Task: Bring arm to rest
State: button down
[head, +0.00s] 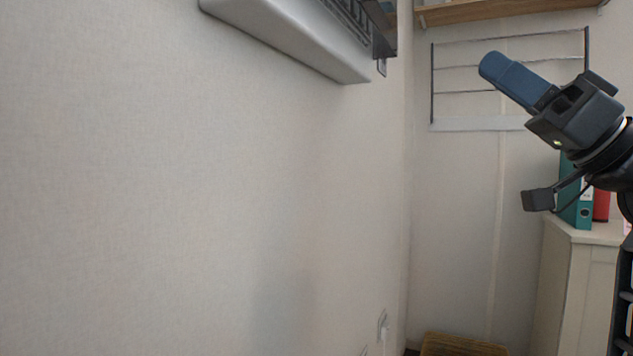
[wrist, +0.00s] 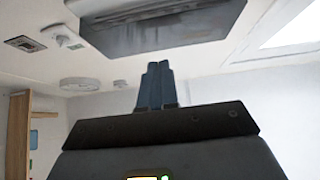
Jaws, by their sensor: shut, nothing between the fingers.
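My gripper (head: 495,66) is at the upper right of the head view, raised in the air and tilted up to the left. Its blue fingers lie together with nothing between them. In the wrist view the gripper (wrist: 157,70) shows its two fingers side by side, pointing up toward the ceiling, and empty. A grey boxy unit (wrist: 165,25) is beyond the fingertips in that view; I cannot tell how far off it is.
A white wall unit (head: 290,35) juts out at top left. A wire rack (head: 470,75) and a wooden shelf (head: 490,12) are behind my gripper. A cabinet (head: 580,260) with green (head: 583,213) and red binders (head: 602,205) stands at right. A wicker basket (head: 460,345) is below.

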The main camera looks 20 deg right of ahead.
jog(key=w+a+f+m+t+h, duration=0.1)
jog(key=w+f+m+h, duration=0.2)
jog(key=f+m+h, duration=0.65)
jog(key=w+f+m+t+h, duration=0.1)
jog(key=w+f+m+h, duration=0.3)
jog(key=f, duration=1.1)
jog(key=s+a+f+g+h, duration=0.2)
jog(key=s+a+f, duration=0.1)
jog(key=s+f, duration=0.55)
jog(key=s+a+f+g+h, duration=0.25)
jog(key=s+f, duration=0.25)
jog(key=f, duration=0.7)
jog(key=s+a+f+n+g+y, duration=0.1)
jog(key=s+a+f+n, duration=0.15)
jog(key=s, duration=0.45)
jog(key=s+a+f+n+g, duration=0.1)
jog(key=s+a, duration=0.2)
jog(key=s, duration=0.4)
jog(key=s+a+f+n+g+y, duration=0.1)
jog(key=s+a+f+n, duration=0.15)
jog(key=s, duration=0.45)
notch_tip(320, 180, up, 26)
jog(key=p, duration=2.4)
jog(key=shift+s+f, duration=0.25)
jog(key=shift+s, duration=0.1)
